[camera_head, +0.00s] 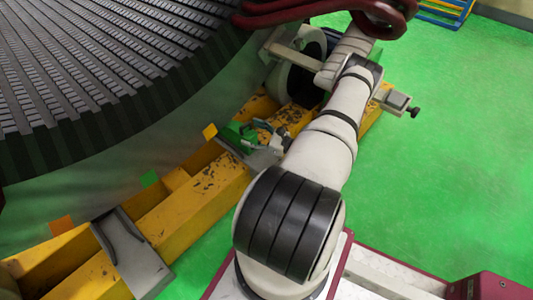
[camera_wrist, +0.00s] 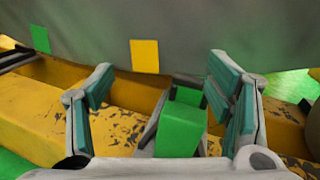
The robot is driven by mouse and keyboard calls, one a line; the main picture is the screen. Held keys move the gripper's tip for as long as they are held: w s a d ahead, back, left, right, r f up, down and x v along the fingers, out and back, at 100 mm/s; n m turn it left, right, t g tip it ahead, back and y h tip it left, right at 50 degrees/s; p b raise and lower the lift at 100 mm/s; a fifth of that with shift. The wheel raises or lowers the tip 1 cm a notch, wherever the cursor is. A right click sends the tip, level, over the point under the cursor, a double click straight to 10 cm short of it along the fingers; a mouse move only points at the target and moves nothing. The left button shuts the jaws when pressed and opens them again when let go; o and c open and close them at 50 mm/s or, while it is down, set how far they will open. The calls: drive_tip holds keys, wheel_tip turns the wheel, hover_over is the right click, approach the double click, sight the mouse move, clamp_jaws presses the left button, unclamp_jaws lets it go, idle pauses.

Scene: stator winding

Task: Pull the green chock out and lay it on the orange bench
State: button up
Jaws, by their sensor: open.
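The green chock (camera_wrist: 180,128) sits in a grey metal cradle on the yellow beam, under the large grey drum. My gripper (camera_wrist: 160,72) is open, with teal pads on both fingers. In the wrist view the chock shows between the spread fingers, nearer the right one, and beyond the palm. I see no finger closed on it. In the head view a green patch (camera_head: 237,134) lies by the cradle near my gripper; chock and finger pads are hard to tell apart there. I cannot make out a separate orange bench in either view.
The slotted stator drum (camera_head: 90,80) fills the upper left. The worn yellow beam (camera_head: 190,205) runs beneath it, with another grey cradle (camera_head: 135,255) lower left. A yellow tag (camera_wrist: 144,56) and a green tag (camera_wrist: 40,39) mark the drum. Green floor (camera_head: 450,150) is clear at right.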

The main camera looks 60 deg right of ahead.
sight(242, 131)
drive_tip(key=s+f+m+h, duration=0.1)
drive_tip(key=f, duration=0.1)
drive_tip(key=s+d+f+m+h, duration=0.1)
drive_tip(key=s+f+m+h, duration=0.1)
drive_tip(key=f, duration=0.1)
drive_tip(key=s+d+f+m+h, duration=0.1)
drive_tip(key=s+f+h, duration=0.1)
drive_tip(key=f, duration=0.1)
drive_tip(key=shift+m+g, duration=0.3)
drive_tip(key=shift+w, duration=0.15)
drive_tip(key=b+x, duration=0.5)
drive_tip(key=x, duration=0.8)
drive_tip(key=shift+w+r, duration=0.15)
drive_tip(key=shift+w, duration=0.15)
drive_tip(key=c, duration=1.7)
